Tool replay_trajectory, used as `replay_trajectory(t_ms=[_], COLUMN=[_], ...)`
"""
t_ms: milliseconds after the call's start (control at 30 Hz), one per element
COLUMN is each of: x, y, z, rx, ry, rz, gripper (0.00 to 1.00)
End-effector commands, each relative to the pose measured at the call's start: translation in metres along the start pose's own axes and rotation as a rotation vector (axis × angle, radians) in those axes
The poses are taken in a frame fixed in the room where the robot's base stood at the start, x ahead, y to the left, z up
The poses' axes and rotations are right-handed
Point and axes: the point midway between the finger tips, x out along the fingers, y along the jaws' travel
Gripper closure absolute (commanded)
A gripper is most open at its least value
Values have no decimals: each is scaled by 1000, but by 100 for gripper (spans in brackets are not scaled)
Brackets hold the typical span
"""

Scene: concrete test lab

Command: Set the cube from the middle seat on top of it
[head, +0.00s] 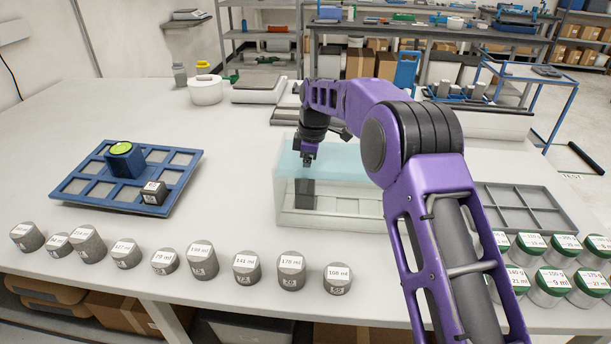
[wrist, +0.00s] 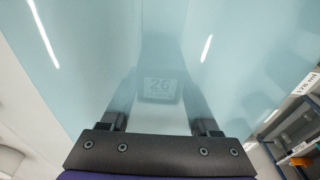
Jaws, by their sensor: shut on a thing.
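A clear tank (head: 360,205) with pale blue liquid stands in the middle of the table. My gripper (head: 307,163) reaches down into its left part. It is shut on a dark cube (head: 304,194), seen through the front wall. In the wrist view, the cube's pale label (wrist: 160,88), which seems to read 26, shows hazily between the fingers. Whether the cube touches anything beneath it I cannot tell. A long pale stepped block (head: 345,219) lies on the tank floor. Another dark cube with a white label (head: 154,193) sits at the front right of a blue tray.
The blue tray (head: 92,198) also holds a blue block with a green disc (head: 122,160). Several grey labelled cylinders (head: 200,260) line the front edge. Green-lidded jars (head: 548,287) and a grey divided tray (head: 524,208) are at right. The table between blue tray and tank is clear.

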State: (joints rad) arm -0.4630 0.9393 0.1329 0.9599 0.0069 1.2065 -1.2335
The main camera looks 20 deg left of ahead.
Motion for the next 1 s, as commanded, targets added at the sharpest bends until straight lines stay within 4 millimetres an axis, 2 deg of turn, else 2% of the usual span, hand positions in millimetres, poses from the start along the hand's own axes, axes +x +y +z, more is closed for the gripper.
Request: replay_trajectory(t_ms=[400, 433, 600, 867, 1000], x=[3, 2, 3, 3, -10], y=[0, 0, 0, 0, 0], z=[0, 0, 0, 0, -1], rx=[0, 0, 0, 0, 0], ry=[1, 1, 1, 0, 0], rz=[2, 2, 1, -1, 0], gripper=[100, 32, 3, 3, 3])
